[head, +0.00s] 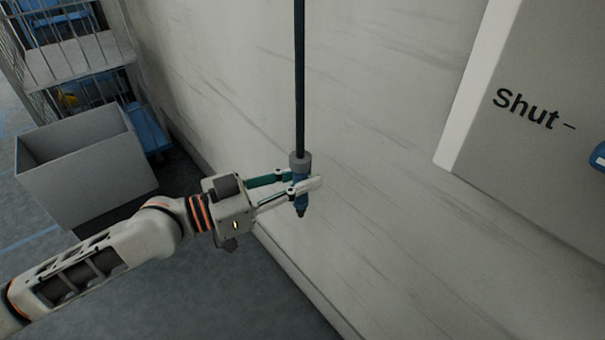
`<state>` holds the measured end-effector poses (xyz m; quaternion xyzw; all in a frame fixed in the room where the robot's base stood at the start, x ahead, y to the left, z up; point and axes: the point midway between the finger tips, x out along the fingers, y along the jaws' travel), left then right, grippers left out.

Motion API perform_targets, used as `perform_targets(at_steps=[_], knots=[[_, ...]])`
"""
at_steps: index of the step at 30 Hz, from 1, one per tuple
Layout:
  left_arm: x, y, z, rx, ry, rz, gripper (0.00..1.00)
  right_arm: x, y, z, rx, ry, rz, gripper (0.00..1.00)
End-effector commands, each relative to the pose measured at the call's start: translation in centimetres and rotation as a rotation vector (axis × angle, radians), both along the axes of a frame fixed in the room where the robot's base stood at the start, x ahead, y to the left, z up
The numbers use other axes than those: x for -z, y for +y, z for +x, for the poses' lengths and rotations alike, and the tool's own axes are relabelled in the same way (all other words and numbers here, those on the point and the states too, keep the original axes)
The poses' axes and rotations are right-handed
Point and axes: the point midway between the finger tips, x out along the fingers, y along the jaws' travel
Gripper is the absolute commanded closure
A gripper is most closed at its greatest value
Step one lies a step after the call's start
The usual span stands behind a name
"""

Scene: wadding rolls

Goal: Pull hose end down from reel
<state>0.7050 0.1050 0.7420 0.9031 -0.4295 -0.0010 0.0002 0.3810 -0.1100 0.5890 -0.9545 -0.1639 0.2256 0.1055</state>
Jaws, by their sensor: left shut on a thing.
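A dark hose (299,80) hangs straight down from the top edge of the head view, in front of a pale wall. My left gripper (304,181) comes in from the left and is shut on the hose end, just below the collar. The reel is out of view above. My right gripper is not in view.
The pale wall (400,180) stands close behind the hose. A grey panel marked "Shut-" (530,150) is on the wall at the right. A grey open box (75,170) and a wire rack (75,50) stand at the left. The floor (250,310) below is clear.

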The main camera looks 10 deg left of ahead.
Motion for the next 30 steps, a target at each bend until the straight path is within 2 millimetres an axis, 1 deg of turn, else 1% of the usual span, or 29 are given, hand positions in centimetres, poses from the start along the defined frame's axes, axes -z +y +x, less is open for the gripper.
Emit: perform_targets(at_steps=[7,8,9,10,22,26,30], knots=[[-0.1,0.0,0.0,0.001,-0.003,0.0,1.0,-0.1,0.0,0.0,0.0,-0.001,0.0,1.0],[-0.2,0.0,0.0,0.001,-0.003,0.0,0.77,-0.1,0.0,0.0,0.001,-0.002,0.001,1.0],[-0.2,0.0,0.0,0.001,-0.003,0.0,0.66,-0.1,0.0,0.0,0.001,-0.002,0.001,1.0],[-0.2,0.0,0.0,0.0,-0.003,0.0,0.64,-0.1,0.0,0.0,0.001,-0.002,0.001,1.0],[-0.1,0.3,-0.2,-0.001,-0.002,0.0,0.64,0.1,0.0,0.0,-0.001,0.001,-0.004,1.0],[-0.1,1.1,-0.8,0.0,-0.002,0.003,0.64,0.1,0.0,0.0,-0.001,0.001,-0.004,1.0],[0.0,2.6,-2.0,-0.001,-0.001,0.006,0.64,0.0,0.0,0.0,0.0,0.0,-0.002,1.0]])
